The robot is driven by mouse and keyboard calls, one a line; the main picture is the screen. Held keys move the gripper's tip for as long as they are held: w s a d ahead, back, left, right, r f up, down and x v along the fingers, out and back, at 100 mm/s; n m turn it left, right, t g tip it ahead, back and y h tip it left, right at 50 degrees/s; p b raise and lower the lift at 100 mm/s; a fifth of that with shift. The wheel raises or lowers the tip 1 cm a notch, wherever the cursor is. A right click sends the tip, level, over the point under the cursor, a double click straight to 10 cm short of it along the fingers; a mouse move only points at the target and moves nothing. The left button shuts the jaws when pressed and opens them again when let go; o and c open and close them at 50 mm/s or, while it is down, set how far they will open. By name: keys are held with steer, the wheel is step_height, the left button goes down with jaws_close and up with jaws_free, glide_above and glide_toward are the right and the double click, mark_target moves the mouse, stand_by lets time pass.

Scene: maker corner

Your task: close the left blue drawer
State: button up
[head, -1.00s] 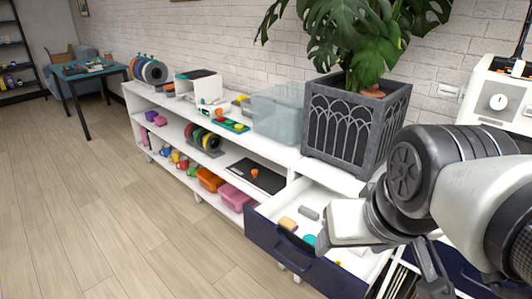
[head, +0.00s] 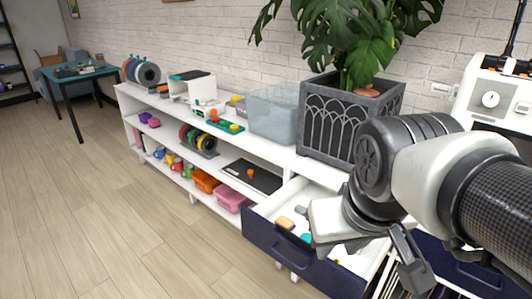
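The left blue drawer (head: 287,255) is pulled out from the white shelf unit at the lower middle. Its dark blue front has a handle (head: 292,246), and small items lie in its white inside, among them a tan block (head: 285,223). My gripper (head: 415,276) is to the right of the drawer front in the picture, fingers pointing down. My arm and wrist cover the drawer's right part. The spread of the fingertips is not clear.
A second dark blue front (head: 465,270) shows at the lower right, partly behind my arm. A plant in a grey planter (head: 345,120) stands on the unit above the drawer. Wood floor (head: 150,230) is free to the left.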

steer(key=f+n+g+h, duration=0.1)
steer(key=f, duration=0.1)
steer(key=w+f+n+g+h, duration=0.1)
steer(key=f+n+g, duration=0.1)
steer(key=f, duration=0.1)
steer(key=w+f+n+g+h, duration=0.1)
steer(key=f+n+g+h, duration=0.1)
steer(key=f, duration=0.1)
steer(key=shift+w+f, duration=0.2)
jaws_close()
steer(key=n+t+h, duration=0.8)
steer(key=n+t, duration=0.5)
steer(key=n, duration=0.8)
glide_toward(300, 263)
steer(key=b+x, duration=0.2)
steer(key=x, duration=0.4)
steer(key=shift+w+d+b, duration=0.1)
steer(key=shift+w+b, duration=0.15)
steer(key=shift+b, duration=0.05)
